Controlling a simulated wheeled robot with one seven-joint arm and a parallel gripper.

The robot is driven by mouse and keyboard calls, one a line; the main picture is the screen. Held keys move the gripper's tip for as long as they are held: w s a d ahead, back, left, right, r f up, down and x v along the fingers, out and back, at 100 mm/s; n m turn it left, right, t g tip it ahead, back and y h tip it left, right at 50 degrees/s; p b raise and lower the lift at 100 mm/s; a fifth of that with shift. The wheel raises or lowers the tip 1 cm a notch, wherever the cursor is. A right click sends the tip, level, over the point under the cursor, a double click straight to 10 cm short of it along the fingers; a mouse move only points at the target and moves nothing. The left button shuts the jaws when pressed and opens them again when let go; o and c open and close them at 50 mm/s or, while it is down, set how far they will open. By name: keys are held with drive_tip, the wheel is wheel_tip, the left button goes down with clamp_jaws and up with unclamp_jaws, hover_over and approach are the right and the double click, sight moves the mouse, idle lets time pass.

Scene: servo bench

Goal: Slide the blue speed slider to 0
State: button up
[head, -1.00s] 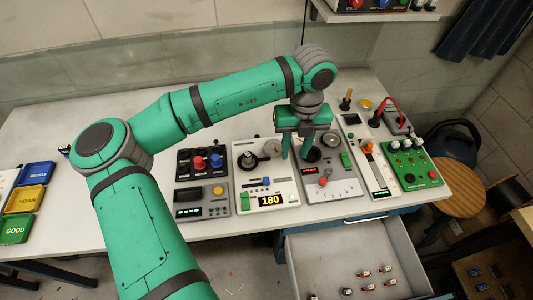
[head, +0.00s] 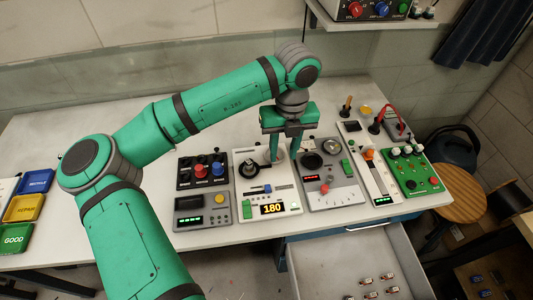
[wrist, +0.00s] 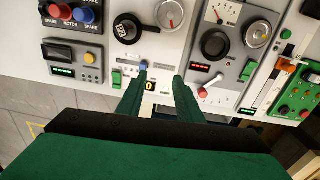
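The blue speed slider (head: 267,188) is on a white panel (head: 291,203) in the middle of the bench. In the wrist view the blue slider knob (wrist: 143,66) shows just past the tip of the left finger, and the display (wrist: 150,86) is mostly hidden by the fingers. My gripper (head: 283,160) is open and empty, pointing down over the upper right of the white panel. Its fingers (wrist: 159,77) are apart, with nothing between them. I cannot tell its exact height.
The white panel also carries a black crank knob (head: 249,170) and a green switch (head: 247,207). A grey panel (head: 345,198) with a red lever stands to the right, and a red-and-blue-knob box (head: 201,170) to the left. An open drawer (head: 335,255) juts out below.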

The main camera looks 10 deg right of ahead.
wheel_tip(320, 180, up, 10)
drive_tip(key=shift+f, duration=0.2)
drive_tip(key=shift+a, duration=0.1)
idle(0.4)
drive_tip(key=shift+w, duration=0.15)
